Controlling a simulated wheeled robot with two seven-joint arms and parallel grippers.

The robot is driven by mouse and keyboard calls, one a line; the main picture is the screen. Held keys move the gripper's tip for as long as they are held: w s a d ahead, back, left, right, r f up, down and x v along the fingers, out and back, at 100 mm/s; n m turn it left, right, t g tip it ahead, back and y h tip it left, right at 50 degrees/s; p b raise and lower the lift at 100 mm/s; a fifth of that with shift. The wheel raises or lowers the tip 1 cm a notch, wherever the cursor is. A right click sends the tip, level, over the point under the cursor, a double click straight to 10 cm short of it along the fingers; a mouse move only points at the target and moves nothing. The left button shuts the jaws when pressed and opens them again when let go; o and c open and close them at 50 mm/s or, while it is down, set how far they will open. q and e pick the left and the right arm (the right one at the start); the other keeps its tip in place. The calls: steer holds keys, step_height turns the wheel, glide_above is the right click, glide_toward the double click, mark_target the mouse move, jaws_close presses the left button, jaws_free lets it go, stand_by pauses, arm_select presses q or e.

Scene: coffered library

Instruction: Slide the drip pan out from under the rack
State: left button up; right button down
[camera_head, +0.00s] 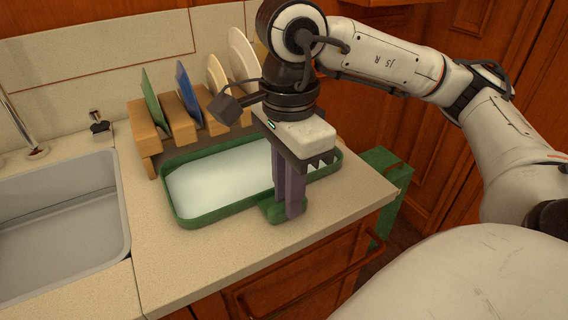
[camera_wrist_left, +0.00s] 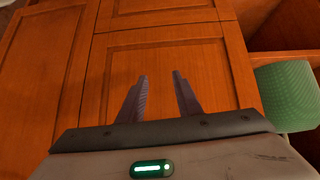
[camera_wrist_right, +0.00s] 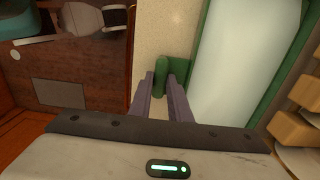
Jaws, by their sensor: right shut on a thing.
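The drip pan (camera_head: 190,220) is a green-rimmed tray with a pale inside. It lies on the counter in front of the wooden rack (camera_head: 150,142), its back edge close to the rack's feet. My right gripper (camera_head: 288,212) points down at the pan's front side, shut on its green handle (camera_head: 272,211). In the right wrist view the fingers (camera_wrist_right: 168,82) close on that handle (camera_wrist_right: 161,68), and the pan's rim (camera_wrist_right: 207,50) runs beside it. My left gripper (camera_wrist_left: 160,78) shows only in its wrist view, open and empty before wooden cabinet doors.
Several plates, among them a green one (camera_head: 152,105) and a blue one (camera_head: 187,95), stand in the rack. A sink (camera_head: 60,215) is at the left with a tap. A green bin (camera_head: 385,165) stands beyond the counter's right end. Bare counter (camera_head: 165,255) lies in front of the pan.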

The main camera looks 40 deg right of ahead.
arm_select(q)
steer(key=shift+f, duration=0.1)
arm_select(e)
steer(key=shift+s+a, duration=0.15)
steer(key=shift+s, duration=0.55)
steer(key=shift+s+a, duration=0.15)
steer(key=shift+s, duration=0.5)
steer(key=c, duration=1.6)
jaws_free()
steer(key=shift+o, duration=0.2)
